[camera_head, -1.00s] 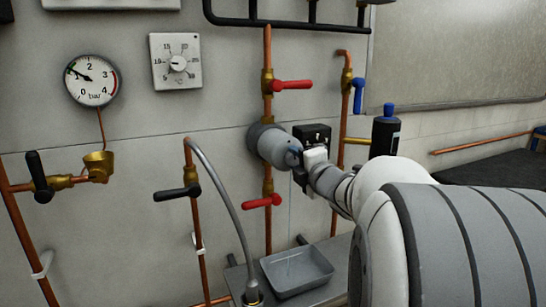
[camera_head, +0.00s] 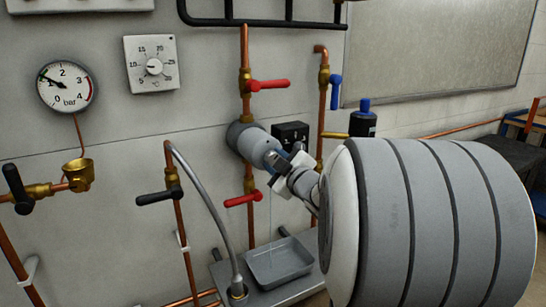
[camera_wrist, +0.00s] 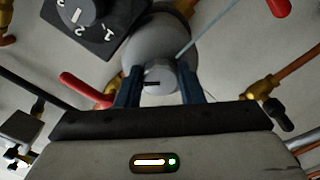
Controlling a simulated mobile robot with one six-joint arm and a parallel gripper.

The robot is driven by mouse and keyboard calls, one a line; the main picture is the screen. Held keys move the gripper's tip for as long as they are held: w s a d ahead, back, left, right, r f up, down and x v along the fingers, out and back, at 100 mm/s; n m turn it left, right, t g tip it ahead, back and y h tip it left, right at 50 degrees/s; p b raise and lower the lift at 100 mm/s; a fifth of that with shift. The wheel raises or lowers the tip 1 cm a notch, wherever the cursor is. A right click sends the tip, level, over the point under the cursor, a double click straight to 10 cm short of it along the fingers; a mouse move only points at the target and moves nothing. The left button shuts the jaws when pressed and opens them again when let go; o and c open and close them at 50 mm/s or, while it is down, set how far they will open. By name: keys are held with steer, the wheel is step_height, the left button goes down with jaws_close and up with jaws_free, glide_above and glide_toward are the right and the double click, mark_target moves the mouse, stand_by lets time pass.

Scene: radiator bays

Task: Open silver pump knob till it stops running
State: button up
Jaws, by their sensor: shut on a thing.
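The grey round pump (camera_head: 243,138) sits on a copper pipe on the wall, between two red-handled valves. In the wrist view its silver knob (camera_wrist: 160,77) has a dark mark line on its face. My gripper (camera_wrist: 159,90) is shut on the silver knob, one blue finger on each side. In the head view my gripper (camera_head: 274,160) meets the front of the pump and hides most of the knob. A thin stream of water (camera_head: 270,212) falls from the pump's front toward the grey tray (camera_head: 281,264). The stream also shows in the wrist view (camera_wrist: 199,36).
Red levers (camera_head: 268,85) and (camera_head: 242,200) sit above and below the pump. A black box with a dial (camera_head: 290,136) is just right of it. A silver hose (camera_head: 212,200) and black-handled valve (camera_head: 158,197) stand left.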

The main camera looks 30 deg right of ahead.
steer(key=shift+m+p, duration=0.4)
steer(key=shift+m, duration=0.6)
steer(key=shift+f, duration=0.1)
steer(key=o, duration=0.9)
steer(key=shift+o, duration=0.2)
steer(key=s+p, duration=0.1)
steer(key=s, duration=0.7)
steer(key=shift+d, duration=0.15)
